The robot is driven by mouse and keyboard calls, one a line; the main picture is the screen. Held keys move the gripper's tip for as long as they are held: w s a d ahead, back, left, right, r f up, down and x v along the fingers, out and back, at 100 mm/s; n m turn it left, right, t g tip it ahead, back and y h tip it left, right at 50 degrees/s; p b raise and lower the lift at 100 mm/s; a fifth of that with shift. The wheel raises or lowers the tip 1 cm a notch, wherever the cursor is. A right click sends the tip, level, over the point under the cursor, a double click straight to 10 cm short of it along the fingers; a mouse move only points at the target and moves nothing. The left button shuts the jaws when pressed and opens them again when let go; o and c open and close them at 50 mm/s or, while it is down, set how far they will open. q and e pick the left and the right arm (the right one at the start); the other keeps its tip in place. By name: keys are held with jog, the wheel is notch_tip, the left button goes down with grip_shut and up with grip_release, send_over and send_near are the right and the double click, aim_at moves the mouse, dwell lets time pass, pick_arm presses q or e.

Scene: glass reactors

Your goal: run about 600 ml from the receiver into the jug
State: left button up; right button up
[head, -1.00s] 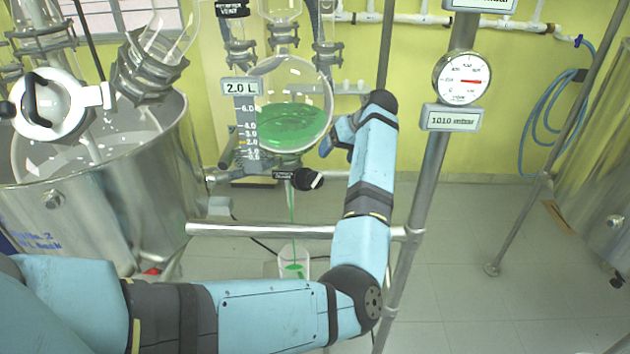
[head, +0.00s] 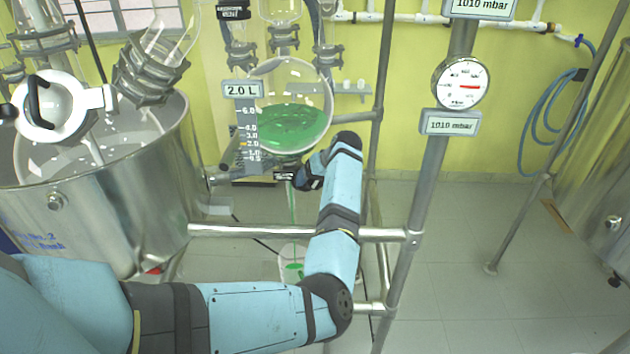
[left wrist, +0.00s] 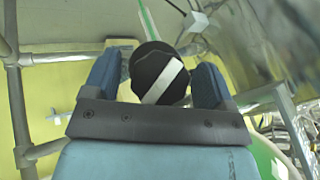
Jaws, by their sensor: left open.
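The round glass receiver (head: 292,120) holds green liquid, and the label beside it reads 2.0 L. A thin green stream (head: 291,205) runs down from its bottom outlet. The jug (head: 292,262) stands below with green liquid in it, partly hidden by my left arm. My left gripper (head: 305,180) is at the outlet. In the left wrist view its two blue fingers stand open on either side of the black valve knob (left wrist: 158,75) with a white bar, with small gaps visible. My right gripper is not in view.
A large steel vessel (head: 110,215) stands at left. A horizontal rail (head: 245,231) crosses in front of the jug, joined to an upright pole (head: 408,215). A gauge (head: 461,83) hangs on the pole with a 1010 mbar label. Floor at right is open.

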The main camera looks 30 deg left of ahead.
pick_arm(q)
jog(key=c, duration=0.9)
jog(key=shift+r, duration=0.1)
jog(key=shift+r+m+g+p, duration=0.1)
jog(key=shift+m+g+p, duration=0.2)
jog(key=shift+p, duration=0.45)
jog(key=m+g+y+p, duration=0.1)
jog(key=m+p, duration=0.1)
jog(key=p, duration=0.1)
jog(key=shift+y, duration=0.3)
jog(key=shift+m+g+y+p, duration=0.4)
jog(key=shift+m+y+p, duration=0.3)
jog(key=shift+m, duration=0.5)
jog(key=shift+m+y+p, duration=0.35)
jog(key=shift+m+y, duration=0.45)
jog(key=shift+m, duration=0.4)
